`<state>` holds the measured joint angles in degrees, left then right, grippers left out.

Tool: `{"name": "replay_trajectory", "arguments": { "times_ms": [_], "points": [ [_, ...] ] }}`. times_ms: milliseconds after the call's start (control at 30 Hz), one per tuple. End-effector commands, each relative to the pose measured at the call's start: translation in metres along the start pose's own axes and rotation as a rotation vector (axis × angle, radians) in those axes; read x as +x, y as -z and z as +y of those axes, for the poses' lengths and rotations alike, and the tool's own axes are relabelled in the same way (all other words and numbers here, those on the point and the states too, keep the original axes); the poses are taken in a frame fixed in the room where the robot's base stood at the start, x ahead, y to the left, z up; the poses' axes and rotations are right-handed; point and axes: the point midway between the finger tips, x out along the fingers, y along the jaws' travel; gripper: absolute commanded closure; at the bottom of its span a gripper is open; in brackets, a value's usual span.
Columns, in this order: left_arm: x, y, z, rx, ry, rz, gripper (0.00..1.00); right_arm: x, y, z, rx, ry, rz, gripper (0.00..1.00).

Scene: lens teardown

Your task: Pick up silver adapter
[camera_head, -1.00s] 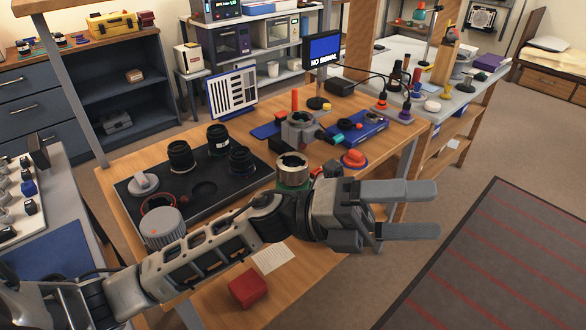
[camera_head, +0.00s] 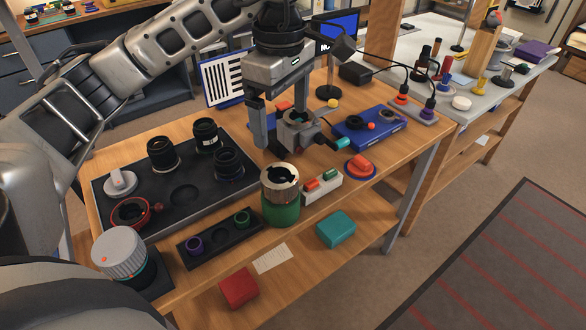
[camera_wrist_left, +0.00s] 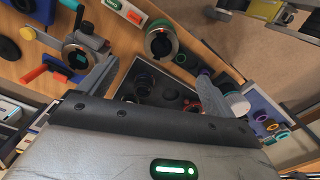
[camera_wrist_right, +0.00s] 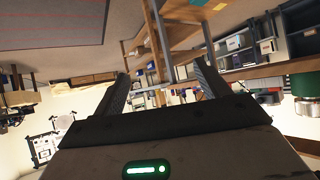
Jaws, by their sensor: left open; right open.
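A silver ring, which looks like the silver adapter (camera_head: 280,177), sits upright on a green cylindrical base (camera_head: 281,211) at the workbench's front edge. It also shows in the left wrist view (camera_wrist_left: 160,44), ahead of and between the fingertips. My left gripper (camera_head: 284,122) is open and empty, pointing down above the bench, behind the ring and apart from it. It overlaps a grey metal clamp (camera_head: 298,128) in the head view; I cannot tell whether they touch. My right gripper (camera_wrist_right: 160,78) is open and empty in the right wrist view, away from the bench.
A dark tray (camera_head: 185,222) with black lens parts lies left of the ring. A small black holder (camera_head: 219,240) with purple and green rings is nearer. A white block with red and green buttons (camera_head: 322,187) and a red knob (camera_head: 360,167) stand right. A blue case (camera_head: 369,131) lies behind.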

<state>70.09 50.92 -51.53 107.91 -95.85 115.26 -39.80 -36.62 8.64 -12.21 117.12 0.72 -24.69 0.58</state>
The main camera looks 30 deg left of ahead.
Motion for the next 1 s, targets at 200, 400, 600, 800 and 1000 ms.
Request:
{"name": "replay_trajectory", "arguments": {
  "times_ms": [200, 400, 600, 800, 1000],
  "points": [
    [0.052, -0.001, -0.002, 0.002, 0.010, -0.004, 0.09, 0.001, -0.025, -0.004, 0.005, 0.010, -0.042, 0.25],
    [0.084, -0.001, -0.001, 0.001, 0.007, -0.002, 0.09, -0.003, -0.017, -0.006, 0.011, 0.015, -0.025, 0.25],
    [0.099, 0.000, -0.001, 0.000, 0.003, -0.003, 0.09, -0.002, -0.015, -0.006, 0.009, 0.014, -0.022, 0.25],
    [0.123, 0.006, 0.000, -0.001, 0.009, -0.003, 0.09, -0.004, -0.009, -0.005, 0.005, 0.011, -0.018, 0.25],
    [0.147, 0.007, 0.001, 0.001, 0.005, -0.003, 0.09, -0.002, -0.008, -0.005, 0.009, 0.009, -0.016, 0.25]
  ]
}}
